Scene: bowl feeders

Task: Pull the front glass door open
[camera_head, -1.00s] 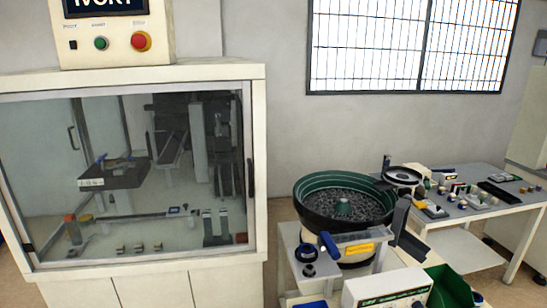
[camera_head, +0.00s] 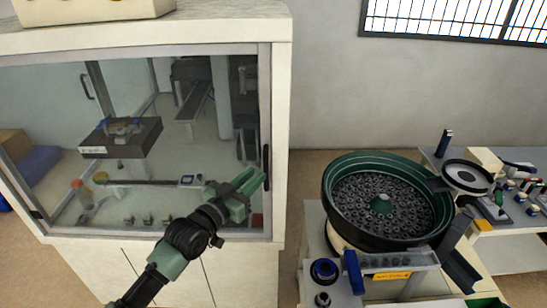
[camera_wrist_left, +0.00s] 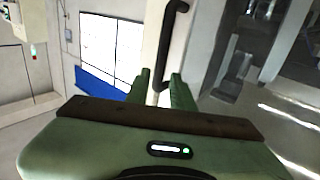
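The front glass door (camera_head: 140,110) of the white cabinet looks closed, its pane framed in grey. Its dark vertical handle (camera_head: 266,168) is on the right edge of the frame. My left gripper (camera_head: 260,177) is in front of the door's lower right part, fingertips close to the handle. In the left wrist view, the handle (camera_wrist_left: 171,45) runs down toward the gap between the two green fingers (camera_wrist_left: 160,85). The fingers are apart, and the handle's lower end appears between their tips. Whether they touch it cannot be told. My right gripper is not in view.
Right of the cabinet stands a bowl feeder (camera_head: 385,205) with a green-rimmed black bowl full of small dark parts. A side table (camera_head: 515,255) with small items is behind it at the right. Floor shows between the cabinet and feeder.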

